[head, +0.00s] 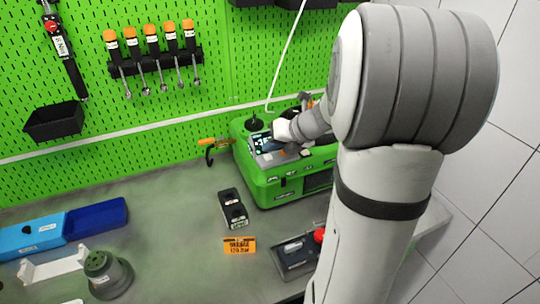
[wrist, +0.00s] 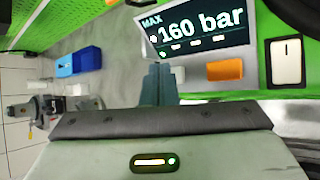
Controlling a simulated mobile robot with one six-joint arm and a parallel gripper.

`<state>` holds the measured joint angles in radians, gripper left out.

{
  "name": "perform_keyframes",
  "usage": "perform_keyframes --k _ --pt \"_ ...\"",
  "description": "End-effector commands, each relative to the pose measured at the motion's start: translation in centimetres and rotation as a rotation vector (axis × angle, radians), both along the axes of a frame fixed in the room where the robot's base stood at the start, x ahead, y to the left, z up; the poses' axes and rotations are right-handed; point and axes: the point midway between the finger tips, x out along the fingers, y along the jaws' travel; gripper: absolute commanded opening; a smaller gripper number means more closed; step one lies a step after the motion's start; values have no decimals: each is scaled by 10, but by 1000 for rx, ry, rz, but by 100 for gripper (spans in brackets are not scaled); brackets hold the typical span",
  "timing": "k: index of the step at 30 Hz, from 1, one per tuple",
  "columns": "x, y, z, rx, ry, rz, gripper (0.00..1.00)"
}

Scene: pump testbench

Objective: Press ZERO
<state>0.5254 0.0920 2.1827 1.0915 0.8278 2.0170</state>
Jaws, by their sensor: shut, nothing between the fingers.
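The green pump testbench (head: 262,180) stands against the pegboard in the head view. Its display (wrist: 200,32) reads MAX 160 bar in the wrist view. Below the display are an orange button (wrist: 225,70) and a pale button (wrist: 179,74), partly hidden by my fingers. No ZERO lettering is readable on either one. My gripper (wrist: 160,72) is shut and empty, its fingertips at the panel's edge beside the pale button. I cannot tell whether they touch it. In the head view my arm hides part of the panel.
A white rocker switch (wrist: 287,62) sits right of the orange button. A black device (head: 233,210) and an orange tag (head: 240,246) lie on the bench. A tray (head: 292,256) lies in front of the testbench. Blue bins (head: 96,217) stand at left.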

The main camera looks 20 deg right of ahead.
Motion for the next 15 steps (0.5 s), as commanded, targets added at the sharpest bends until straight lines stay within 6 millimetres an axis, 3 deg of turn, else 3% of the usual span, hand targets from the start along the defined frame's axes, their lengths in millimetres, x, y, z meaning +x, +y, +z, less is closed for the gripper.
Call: perform_keyframes --k 15 --pt "0 0 -8 0 0 0 0"
